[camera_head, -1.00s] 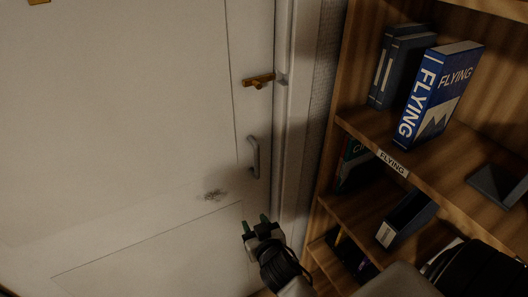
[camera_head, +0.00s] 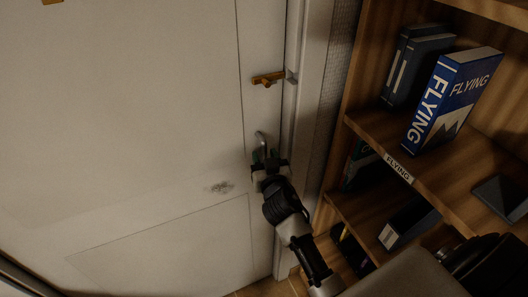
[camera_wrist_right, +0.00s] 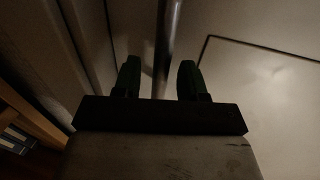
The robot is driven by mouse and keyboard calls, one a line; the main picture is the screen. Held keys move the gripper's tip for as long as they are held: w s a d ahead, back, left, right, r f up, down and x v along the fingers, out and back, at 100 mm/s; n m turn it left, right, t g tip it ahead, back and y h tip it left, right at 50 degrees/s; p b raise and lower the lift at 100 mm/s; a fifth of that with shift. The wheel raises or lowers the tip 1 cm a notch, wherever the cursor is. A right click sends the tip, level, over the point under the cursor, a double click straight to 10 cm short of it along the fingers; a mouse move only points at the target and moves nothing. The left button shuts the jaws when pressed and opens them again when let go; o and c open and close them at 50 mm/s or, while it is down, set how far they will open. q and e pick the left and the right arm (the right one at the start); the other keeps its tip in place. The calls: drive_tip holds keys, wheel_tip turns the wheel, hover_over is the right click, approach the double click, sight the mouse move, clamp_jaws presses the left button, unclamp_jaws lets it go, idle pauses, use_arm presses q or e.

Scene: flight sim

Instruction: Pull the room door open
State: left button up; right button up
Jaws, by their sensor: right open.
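The room door (camera_head: 150,120) is a pale panel filling the left of the head view, and it looks closed against its frame. Its grey handle (camera_head: 260,140) is a vertical bar near the door's right edge, with its lower part hidden by my gripper. My right gripper (camera_head: 265,157) is at the handle. In the right wrist view, the handle bar (camera_wrist_right: 168,45) runs down between the two open green-tipped fingers (camera_wrist_right: 158,80), with a gap on each side. A brass latch (camera_head: 268,79) sits above the handle. My left gripper is not in view.
A wooden bookshelf (camera_head: 345,125) stands close on the right of the door frame, near my right arm. It holds a blue FLYING book (camera_head: 450,97) and several other books. The floor shows only at the bottom.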

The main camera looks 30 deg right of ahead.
drive_tip(key=shift+w+d, duration=0.1)
drive_tip(key=shift+w, duration=0.4)
